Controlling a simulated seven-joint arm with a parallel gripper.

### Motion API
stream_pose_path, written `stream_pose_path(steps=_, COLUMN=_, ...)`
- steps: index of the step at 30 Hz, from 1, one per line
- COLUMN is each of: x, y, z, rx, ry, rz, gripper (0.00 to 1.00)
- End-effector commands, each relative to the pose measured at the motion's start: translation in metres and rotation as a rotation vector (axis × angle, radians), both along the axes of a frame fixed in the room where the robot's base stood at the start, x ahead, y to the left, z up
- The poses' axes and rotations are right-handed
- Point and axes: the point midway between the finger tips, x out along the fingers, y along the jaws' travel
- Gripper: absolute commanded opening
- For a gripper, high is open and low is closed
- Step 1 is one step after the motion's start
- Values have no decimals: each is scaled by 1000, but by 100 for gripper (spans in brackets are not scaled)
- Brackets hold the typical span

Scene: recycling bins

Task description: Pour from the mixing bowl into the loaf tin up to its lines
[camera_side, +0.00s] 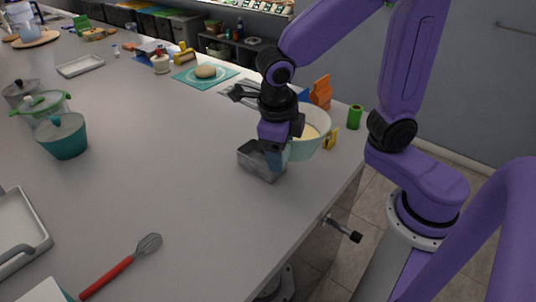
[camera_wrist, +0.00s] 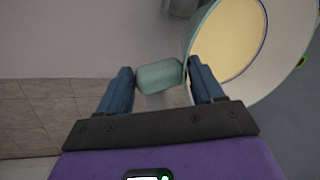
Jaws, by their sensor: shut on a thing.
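The mixing bowl (camera_side: 306,150) is pale teal and holds cream-coloured batter. It stands beside and behind the loaf tin at the table's right side; whether it touches the table is unclear. In the wrist view the bowl (camera_wrist: 197,38) fills the upper right, with the batter surface inside its rim. My gripper (camera_side: 276,153) is shut on the bowl's teal handle (camera_wrist: 160,75), which sits between the two blue fingers. The grey metal loaf tin (camera_side: 262,165) is on the table just left of and below my gripper. Its inside and lines cannot be made out.
An orange carton (camera_side: 321,92), a green can (camera_side: 355,117) and a small yellow item (camera_side: 331,138) stand close behind the bowl. A teal mat (camera_side: 205,77) with dough lies farther back. A red-handled whisk (camera_side: 122,264) lies in front. The table's middle is clear.

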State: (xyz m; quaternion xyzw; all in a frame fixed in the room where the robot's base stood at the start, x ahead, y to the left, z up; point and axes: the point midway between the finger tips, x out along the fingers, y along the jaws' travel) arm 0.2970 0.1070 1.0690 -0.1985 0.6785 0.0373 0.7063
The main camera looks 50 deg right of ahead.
Motion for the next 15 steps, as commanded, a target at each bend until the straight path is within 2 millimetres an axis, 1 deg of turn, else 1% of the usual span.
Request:
stream_pose_path(steps=3, x=-6, y=-9, z=6, rx=0, ry=-4, rz=82, gripper=2)
stream_pose_path(steps=7, x=-9, y=-14, z=7, rx=-3, ry=-3, rz=128, gripper=2)
stream_pose_path(steps=15, x=-10, y=-14, z=-9, rx=-6, ry=0, rz=133, gripper=2)
